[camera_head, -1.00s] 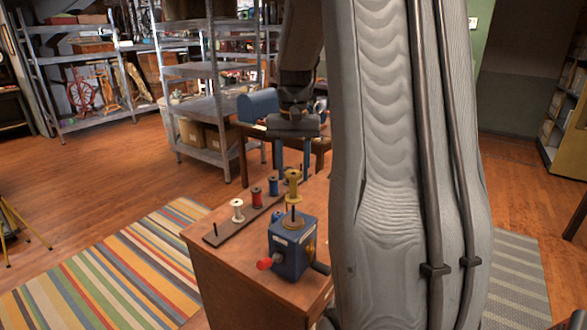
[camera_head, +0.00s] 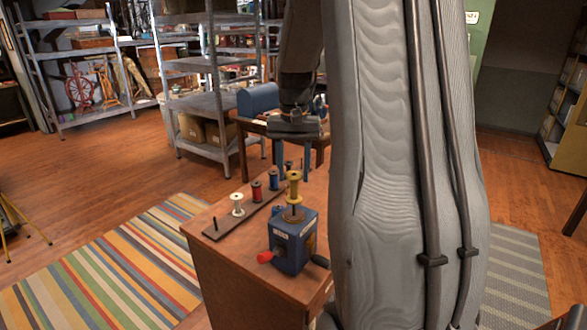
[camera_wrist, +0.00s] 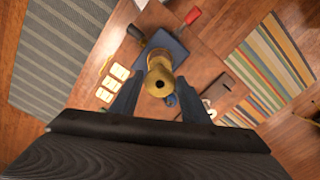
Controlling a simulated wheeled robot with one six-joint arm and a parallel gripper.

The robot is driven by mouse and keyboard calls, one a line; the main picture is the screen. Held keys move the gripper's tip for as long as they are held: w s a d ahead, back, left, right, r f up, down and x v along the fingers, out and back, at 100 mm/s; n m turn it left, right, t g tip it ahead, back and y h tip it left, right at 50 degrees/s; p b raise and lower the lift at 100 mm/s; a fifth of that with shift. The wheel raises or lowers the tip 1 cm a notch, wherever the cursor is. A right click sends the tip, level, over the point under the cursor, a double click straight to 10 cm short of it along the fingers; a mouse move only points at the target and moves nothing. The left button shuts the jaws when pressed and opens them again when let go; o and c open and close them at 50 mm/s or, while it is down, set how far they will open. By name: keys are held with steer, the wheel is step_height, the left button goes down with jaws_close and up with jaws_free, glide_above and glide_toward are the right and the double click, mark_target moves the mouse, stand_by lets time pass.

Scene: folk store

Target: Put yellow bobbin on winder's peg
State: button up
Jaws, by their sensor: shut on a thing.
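The yellow bobbin (camera_head: 293,189) is upright between the fingertips of my gripper (camera_head: 292,172), directly above the winder. The winder (camera_head: 292,245) is a blue box with a red-knobbed handle, standing on the wooden cabinet. Its thin upright peg (camera_head: 295,211) shows below the bobbin, rising from a yellowish disc. I cannot tell whether the peg's tip is inside the bobbin. In the wrist view, the bobbin (camera_wrist: 159,80) is end-on between the two blue fingers and covers the peg. The winder (camera_wrist: 166,45) lies behind it there.
A dark rack (camera_head: 235,222) left of the winder carries a white bobbin (camera_head: 237,204), a red bobbin (camera_head: 257,190) and a blue bobbin (camera_head: 274,180), with a bare peg at its near end. White cards (camera_wrist: 112,83) lie on the cabinet top. A striped rug (camera_head: 110,265) covers the floor at left.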

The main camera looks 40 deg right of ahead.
mark_target(294, 185)
steer(key=shift+f+b, duration=0.8)
steer(key=shift+f, duration=1.5)
steer(key=o, duration=0.8)
steer(key=shift+o, duration=0.2)
step_height(294, 185, up, 8)
steer(key=b, duration=0.2)
steer(key=shift+f, duration=0.1)
